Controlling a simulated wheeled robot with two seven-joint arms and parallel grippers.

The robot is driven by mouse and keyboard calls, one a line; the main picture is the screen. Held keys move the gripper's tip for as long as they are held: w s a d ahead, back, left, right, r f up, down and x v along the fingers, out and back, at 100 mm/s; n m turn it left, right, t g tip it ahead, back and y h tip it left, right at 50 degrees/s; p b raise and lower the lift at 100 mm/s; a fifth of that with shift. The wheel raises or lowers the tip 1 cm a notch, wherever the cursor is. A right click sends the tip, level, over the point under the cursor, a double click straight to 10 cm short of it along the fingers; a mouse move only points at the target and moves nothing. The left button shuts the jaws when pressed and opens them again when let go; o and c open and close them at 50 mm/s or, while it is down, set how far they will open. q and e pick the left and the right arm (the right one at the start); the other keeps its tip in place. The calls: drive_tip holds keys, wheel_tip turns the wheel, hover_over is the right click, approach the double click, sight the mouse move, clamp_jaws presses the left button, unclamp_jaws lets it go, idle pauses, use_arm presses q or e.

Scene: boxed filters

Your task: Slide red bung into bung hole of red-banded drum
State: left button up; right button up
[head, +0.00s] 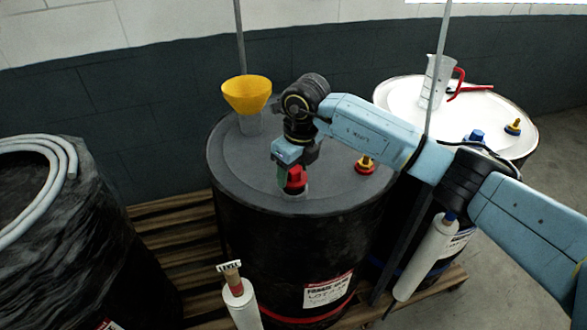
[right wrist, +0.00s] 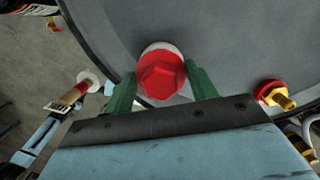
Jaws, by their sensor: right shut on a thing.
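The red bung (head: 296,177) is held upright at the lid of the drum with the red band (head: 290,317). My right gripper (head: 292,172) is above the lid's front part, shut on the bung. In the right wrist view the red hexagonal bung (right wrist: 162,75) sits between the green fingers of my right gripper (right wrist: 163,85). A pale ring shows just beyond the bung, at the bung hole (head: 294,191). The bung covers the hole's inside, so I cannot tell how deep it sits. My left gripper is not in view.
A yellow funnel (head: 246,95) stands at the lid's back left. A red-and-yellow fitting (head: 366,165) is to the right of the bung. A white-topped drum (head: 400,100) with a jug (head: 436,80) stands at the right. A black-wrapped drum (head: 60,240) is at the left.

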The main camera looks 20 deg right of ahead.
sight(300, 172)
drive_tip(key=shift+f+b, duration=0.95)
drive_tip(key=shift+f, duration=0.35)
drive_tip(key=o, duration=1)
drive_tip(key=shift+o, duration=0.2)
drive_tip(key=shift+r, duration=0.1)
wheel_tip(300, 172, up, 13)
drive_tip(key=s+d+b, duration=0.1)
drive_tip(key=shift+s, duration=0.35)
